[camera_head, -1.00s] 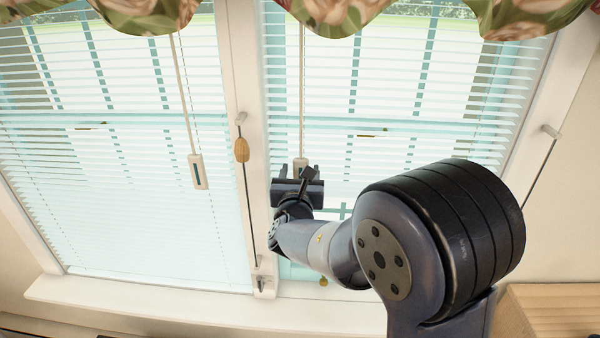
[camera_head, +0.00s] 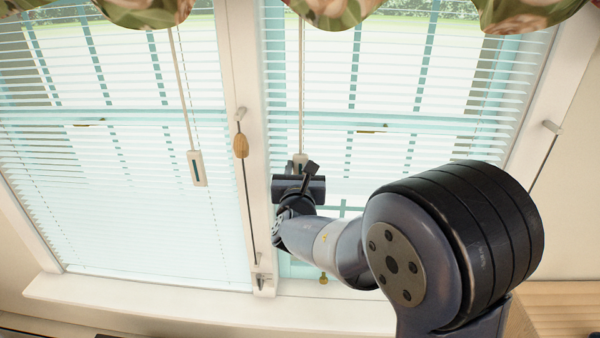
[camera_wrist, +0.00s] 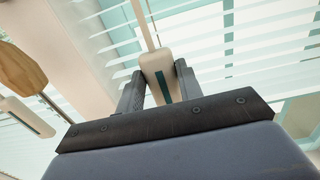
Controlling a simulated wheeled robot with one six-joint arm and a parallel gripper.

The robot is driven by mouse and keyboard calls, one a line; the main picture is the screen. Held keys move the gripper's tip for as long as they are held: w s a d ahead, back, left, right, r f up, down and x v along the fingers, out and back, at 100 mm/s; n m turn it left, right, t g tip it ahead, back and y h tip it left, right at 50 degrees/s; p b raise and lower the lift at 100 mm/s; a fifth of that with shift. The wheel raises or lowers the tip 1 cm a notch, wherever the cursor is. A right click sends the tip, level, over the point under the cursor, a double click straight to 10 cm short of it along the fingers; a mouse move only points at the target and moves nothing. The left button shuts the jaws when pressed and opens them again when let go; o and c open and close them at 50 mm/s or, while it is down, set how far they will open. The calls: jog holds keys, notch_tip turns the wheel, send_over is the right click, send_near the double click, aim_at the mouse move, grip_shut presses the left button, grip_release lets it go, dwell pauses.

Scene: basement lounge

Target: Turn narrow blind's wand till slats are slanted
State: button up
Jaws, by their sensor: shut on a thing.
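The right-hand blind (camera_head: 400,95) has pale, thin slats with see-through gaps, and its left edge is by the middle window post. Its wand (camera_head: 302,90) hangs down near that edge and ends in a pale handle with a dark green stripe. My gripper (camera_head: 299,165) is at the handle, partly hidden by my own wrist. In the wrist view, my gripper (camera_wrist: 160,85) has its dark fingers on both sides of the wand handle (camera_wrist: 155,66), shut on it. The wand rises from the handle past the slats.
A left-hand blind (camera_head: 110,180) hangs beside it with its own wand handle (camera_head: 197,168). A wooden cord pull (camera_head: 240,146) hangs by the middle post, close to my gripper. The window sill (camera_head: 150,305) runs below. A floral valance (camera_head: 530,12) hangs above.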

jog(key=shift+d+f+n+y+b, duration=0.15)
jog(key=shift+n+y+b, duration=1.2)
jog(key=shift+b, duration=3.55)
jog(key=y+b, duration=0.1)
jog(key=b, duration=0.3)
jog(key=y+b, duration=0.1)
jog(key=b, duration=0.3)
jog(key=shift+w+d+f+g+b, duration=0.1)
jog(key=shift+w+f+g+b, duration=0.1)
jog(key=shift+w+g+b, duration=0.15)
jog(key=y+b, duration=0.1)
jog(key=b, duration=0.4)
jog(key=n+y+b, duration=0.1)
jog(key=b, duration=0.4)
jog(key=shift+d+f+n+g, duration=0.15)
jog(key=shift+d+n+g, duration=0.1)
jog(key=shift+g, duration=0.1)
jog(key=y+b, duration=0.1)
jog(key=b, duration=0.2)
jog(key=shift+n+g, duration=0.3)
jog(key=shift+n, duration=0.1)
jog(key=shift+s+d+r+n+g+y+b, duration=0.1)
jog(key=shift+d+r+n+g+y+b, duration=0.1)
jog(key=shift+n+g+y+b, duration=0.6)
jog(key=shift+r+t+y, duration=0.2)
jog(key=shift+t+y, duration=0.05)
jog(key=shift+t, duration=0.05)
jog(key=o, duration=1)
jog(key=shift+s, duration=0.1)
jog(key=shift+s, duration=0.1)
